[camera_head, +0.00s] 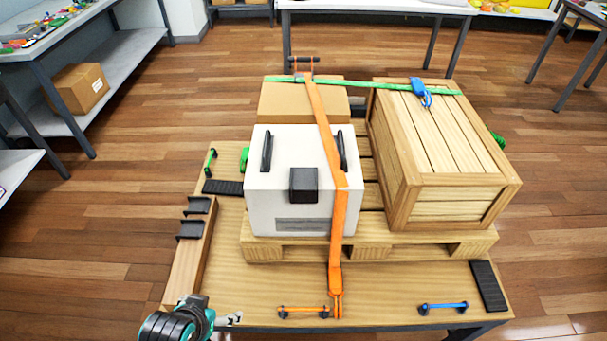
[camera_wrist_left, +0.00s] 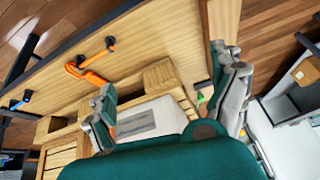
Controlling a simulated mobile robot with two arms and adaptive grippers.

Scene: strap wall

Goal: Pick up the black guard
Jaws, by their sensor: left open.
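Two black angled guards sit on the wooden rail at the left of the table in the head view: a far guard (camera_head: 198,205) and a near guard (camera_head: 190,230). Another black angled piece (camera_head: 303,185) sits on the front top edge of the white case (camera_head: 270,205). My left gripper (camera_head: 230,319) is at the near left table corner, in front of the rail and apart from the guards. In the left wrist view my left gripper (camera_wrist_left: 170,98) has its fingers wide apart with nothing held. I cannot make out the guards there. My right gripper is not in view.
An orange strap (camera_head: 329,140) crosses the white case, and a green strap (camera_head: 380,87) crosses the wooden crate (camera_head: 440,150) and cardboard box (camera_head: 285,100). The cargo stands on a pallet (camera_head: 310,249). Orange (camera_head: 303,312) and blue (camera_head: 443,307) bars lie along the front table edge.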

